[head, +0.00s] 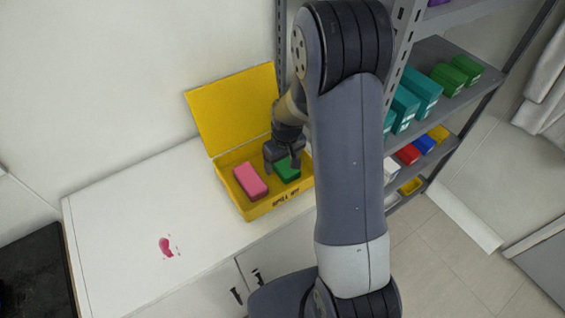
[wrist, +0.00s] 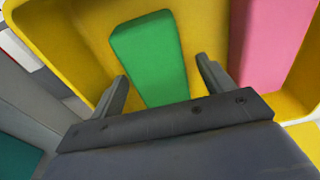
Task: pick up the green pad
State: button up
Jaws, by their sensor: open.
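The green pad (head: 287,169) lies in the yellow box (head: 262,207), in its right part. It also shows in the wrist view (wrist: 149,58), flat on the box floor, its near end partly hidden behind my gripper. My gripper (head: 282,165) is over the box, just above the green pad, and part of it covers the pad in the head view. In the wrist view my gripper (wrist: 163,82) is open, with one finger on each side of the pad's near end. Nothing is held. I cannot tell how high the fingertips are above the box floor.
A pink pad (head: 250,181) lies left of the green pad in the box. The box's yellow lid (head: 233,108) stands open at the back. A grey shelf (head: 432,62) with several coloured boxes stands to the right. The white counter (head: 130,215) left of the box is mostly clear.

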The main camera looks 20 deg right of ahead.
jog(key=shift+c, duration=0.2)
jog(key=c, duration=1)
notch_tip(320, 180, up, 10)
jog(key=shift+b, duration=0.7)
jog(key=o, duration=0.4)
jog(key=c, duration=0.3)
jog(key=shift+a, duration=0.1)
jog(key=shift+c, duration=0.2)
